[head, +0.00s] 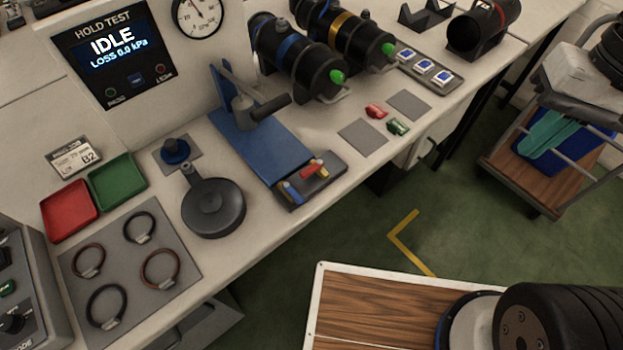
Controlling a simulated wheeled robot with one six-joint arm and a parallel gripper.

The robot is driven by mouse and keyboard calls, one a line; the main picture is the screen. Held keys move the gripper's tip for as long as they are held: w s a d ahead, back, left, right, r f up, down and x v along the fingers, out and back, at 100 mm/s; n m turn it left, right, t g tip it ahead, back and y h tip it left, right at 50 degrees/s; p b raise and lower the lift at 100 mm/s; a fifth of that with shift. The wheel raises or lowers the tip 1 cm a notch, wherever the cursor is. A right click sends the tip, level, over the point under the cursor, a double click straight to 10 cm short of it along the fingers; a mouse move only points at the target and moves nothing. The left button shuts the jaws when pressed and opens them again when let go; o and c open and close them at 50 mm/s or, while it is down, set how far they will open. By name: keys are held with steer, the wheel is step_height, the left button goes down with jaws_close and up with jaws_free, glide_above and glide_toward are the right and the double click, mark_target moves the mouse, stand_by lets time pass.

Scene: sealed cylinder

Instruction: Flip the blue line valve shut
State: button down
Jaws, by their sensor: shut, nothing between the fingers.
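A dark valve block (311,181) lies at the front edge of the bench, in front of a blue plate. It carries small levers: a blue one (292,191) at its left end, and a red one (313,169) towards its right end. A small yellow part shows next to the blue lever. The levers are too small to tell exactly how each is turned. A black cylinder with a blue band (288,50) lies at the back of the bench, with a green knob at its near end. My gripper is not in view.
A clamp (252,108) with a dark handle stands on the blue plate (270,150). A round black pan-like object (213,207) is left of the block. The display (112,46) reads IDLE.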

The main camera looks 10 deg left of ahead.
mark_target(293, 194)
steer(key=w+a+f+m+g+y, duration=0.1)
steer(key=w+a+f+m+g, duration=0.1)
steer(key=a+f, duration=0.3)
steer(key=w+a+f+m+g+y, duration=0.2)
steer(key=w+a+f, duration=0.3)
steer(key=a, duration=0.4)
steer(key=w+a+f+m+g+y, duration=0.1)
steer(key=w+a+f+m+g, duration=0.1)
steer(key=a, duration=0.5)
step_height(293, 194, down, 3)
steer(key=shift+w+a+f+m+g, duration=0.1)
steer(key=shift+w+a+m+g, duration=0.3)
steer(key=shift+w, duration=0.7)
steer(key=shift+d, duration=0.15)
steer(key=x, duration=0.9)
steer(key=shift+s+a+f, duration=0.15)
steer(key=shift+s+a, duration=0.15)
steer(key=shift+s+a+f, duration=0.1)
steer(key=shift+s+a, duration=0.75)
steer(key=shift+s, duration=0.1)
steer(key=shift+s+a, duration=0.55)
steer(key=shift+s, duration=0.05)
